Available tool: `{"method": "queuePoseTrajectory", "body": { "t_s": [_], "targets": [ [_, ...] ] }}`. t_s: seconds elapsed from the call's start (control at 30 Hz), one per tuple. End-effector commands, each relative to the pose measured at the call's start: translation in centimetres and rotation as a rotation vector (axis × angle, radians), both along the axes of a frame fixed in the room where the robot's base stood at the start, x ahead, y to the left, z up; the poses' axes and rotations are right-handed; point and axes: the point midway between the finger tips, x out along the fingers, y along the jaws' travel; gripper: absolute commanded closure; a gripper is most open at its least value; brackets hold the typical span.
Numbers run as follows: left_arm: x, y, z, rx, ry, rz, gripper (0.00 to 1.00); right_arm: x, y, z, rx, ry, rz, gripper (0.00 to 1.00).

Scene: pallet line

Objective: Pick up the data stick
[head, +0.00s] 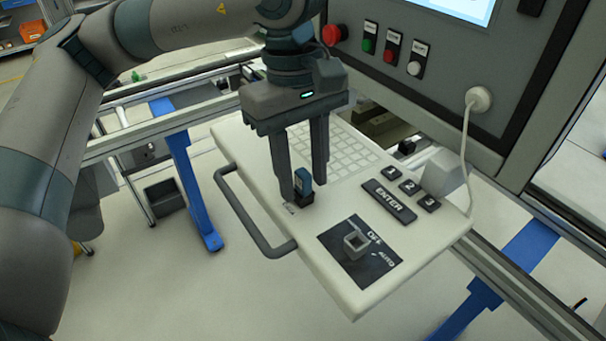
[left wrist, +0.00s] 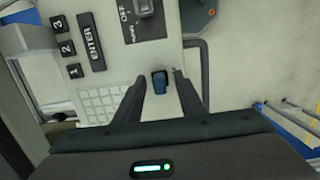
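The data stick (head: 303,184), a small blue piece with a black end, stands on the white control panel (head: 300,258). My left gripper (head: 303,191) points down at it, with one finger on each side of the stick. In the left wrist view the stick (left wrist: 159,82) shows between the two fingertips (left wrist: 159,78), with a gap on both sides. The left gripper is open. The stick's lower end is partly hidden in the head view. My right gripper is in neither view.
The panel carries a keypad (head: 340,150), an ENTER key (head: 389,201), number keys and a rotary switch (head: 356,241). A grey handle (head: 245,215) runs along its left edge. A white cable (head: 465,140) hangs at the right. A screen housing (head: 440,75) stands behind.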

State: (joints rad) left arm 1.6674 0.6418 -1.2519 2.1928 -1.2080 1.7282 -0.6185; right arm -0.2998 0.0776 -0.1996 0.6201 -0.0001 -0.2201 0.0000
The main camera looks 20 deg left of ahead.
Motion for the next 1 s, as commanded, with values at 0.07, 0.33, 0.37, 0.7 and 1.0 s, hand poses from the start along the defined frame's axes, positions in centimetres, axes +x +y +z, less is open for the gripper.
{"method": "queuePoseTrajectory", "body": {
  "t_s": [0.07, 0.33, 0.37, 0.7, 1.0],
  "targets": [
    [0.01, -0.01, -0.09, 0.0, 0.0, 0.0, 0.64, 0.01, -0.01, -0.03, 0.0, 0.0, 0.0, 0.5],
    [0.02, 0.01, -0.06, 0.0, 0.0, 0.001, 0.64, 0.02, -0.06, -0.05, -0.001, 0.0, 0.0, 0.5],
    [0.02, 0.01, -0.06, 0.0, 0.0, 0.001, 0.64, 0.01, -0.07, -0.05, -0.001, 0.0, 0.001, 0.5],
    [0.03, 0.01, -0.03, 0.0, 0.0, 0.001, 1.0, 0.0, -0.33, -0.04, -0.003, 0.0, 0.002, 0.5],
    [0.05, 0.0, 0.12, 0.0, -0.001, 0.001, 1.0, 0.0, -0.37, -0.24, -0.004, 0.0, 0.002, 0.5]
  ]
}}
